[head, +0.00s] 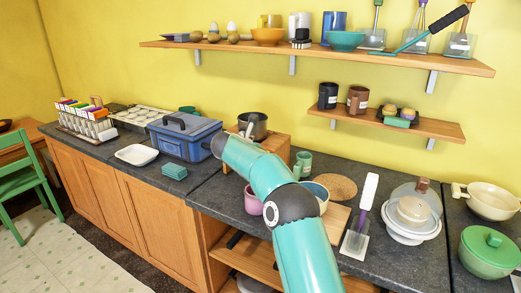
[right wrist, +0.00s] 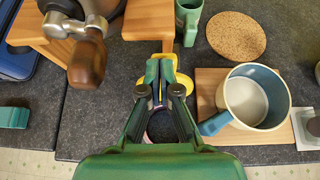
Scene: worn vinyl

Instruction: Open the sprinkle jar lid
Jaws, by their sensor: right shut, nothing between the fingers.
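I cannot make out a sprinkle jar or its lid for certain in either view. In the right wrist view my right gripper (right wrist: 160,92) is shut with nothing between its fingers. Yellow shows on both sides of the fingertips; I cannot tell what it belongs to. A round pinkish rim shows partly behind the fingers. In the head view my teal arm reaches over the counter and hides its own gripper. My left gripper is in neither view.
A wooden stand (head: 272,148) carries a dark pot (head: 253,125). Beside my arm are a pink mug (head: 253,204), a green mug (head: 303,163) and a cork mat (head: 336,187). A blue-handled pot (right wrist: 256,97) stands on a board. A blue box (head: 184,140) stands left.

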